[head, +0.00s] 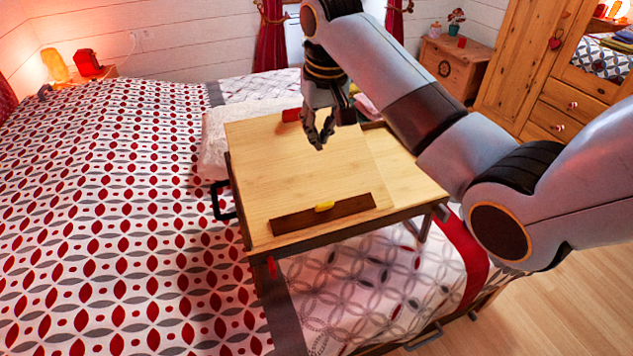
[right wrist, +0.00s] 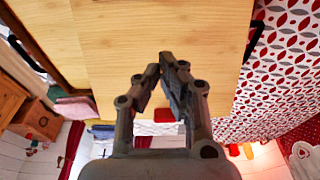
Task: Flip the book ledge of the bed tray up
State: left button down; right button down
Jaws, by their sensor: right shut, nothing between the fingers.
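The bed tray (head: 290,165) stands on the bed, with a pale wooden top. Its book ledge (head: 350,207) is a dark brown strip along the near part of the top, with a yellow tab (head: 324,206) at its middle. The ledge looks to lie flat on the panel. My right gripper (head: 319,140) is over the far part of the top, apart from the ledge, shut and empty. In the right wrist view its fingers (right wrist: 172,72) point over the bare panel, and the ledge does not show there. My left gripper is in neither view.
A red object (head: 291,115) lies at the tray's far edge. A black handle (head: 222,200) is on the tray's left side. The panel between gripper and ledge is clear. A wooden chest (head: 455,65) stands behind.

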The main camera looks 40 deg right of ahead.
aim_at(326, 212)
jog(key=shift+a, duration=0.1)
jog(key=f, duration=0.3)
jog(key=w+f, duration=0.1)
jog(key=f, duration=0.5)
jog(key=shift+w+d+f, duration=0.15)
jog(key=shift+w+d, duration=0.15)
jog(key=shift+w, duration=0.05)
jog(key=s+f, duration=0.1)
jog(key=s+p, duration=0.1)
jog(key=shift+s+a+f, duration=0.3)
jog(key=shift+a+f, duration=0.05)
jog(key=shift+s+a+f+p, duration=0.1)
jog(key=shift+s+f+p, duration=0.1)
jog(key=shift+s+p, duration=0.2)
jog(key=shift+f, duration=0.1)
